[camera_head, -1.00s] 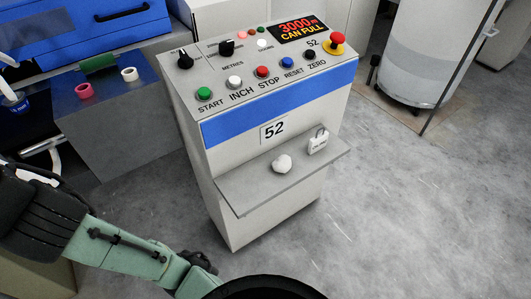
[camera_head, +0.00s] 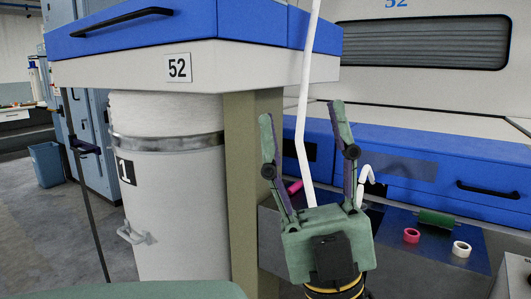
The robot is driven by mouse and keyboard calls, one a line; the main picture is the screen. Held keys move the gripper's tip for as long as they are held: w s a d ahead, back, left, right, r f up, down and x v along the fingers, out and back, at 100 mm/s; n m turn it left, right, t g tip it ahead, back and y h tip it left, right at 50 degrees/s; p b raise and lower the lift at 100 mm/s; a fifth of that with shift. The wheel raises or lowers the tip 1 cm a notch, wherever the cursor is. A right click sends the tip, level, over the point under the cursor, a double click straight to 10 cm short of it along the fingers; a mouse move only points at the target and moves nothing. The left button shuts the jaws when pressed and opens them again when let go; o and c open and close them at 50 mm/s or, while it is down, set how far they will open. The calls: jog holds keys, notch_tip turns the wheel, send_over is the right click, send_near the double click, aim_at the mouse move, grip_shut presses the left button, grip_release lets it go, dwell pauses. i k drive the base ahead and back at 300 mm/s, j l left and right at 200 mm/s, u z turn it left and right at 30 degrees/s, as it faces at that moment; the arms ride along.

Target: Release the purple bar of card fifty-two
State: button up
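No other purple bar is plain to see. A white bent rod (camera_head: 303,90) runs down behind the gripper, between the fingers in the picture.
A white can (camera_head: 165,200) with a metal band stands under the blue top, beside an olive post (camera_head: 240,180). A pink ring (camera_head: 411,236) and a white ring (camera_head: 461,249) lie on the dark shelf at right. A blue bin (camera_head: 47,164) stands at far left. Open floor lies at left.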

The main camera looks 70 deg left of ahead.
aim_at(75, 143)
jog(key=k+l+u, duration=0.1)
jog(key=u, duration=3)
jog(key=i+j+z, duration=0.25)
jog(key=i+j, duration=0.3)
jog(key=i, duration=0.15)
jog(key=i+j+z, duration=0.25)
jog(key=i+j, duration=0.4)
jog(key=i+j+z, duration=0.25)
jog(key=i+j, duration=0.4)
jog(key=j, duration=0.15)
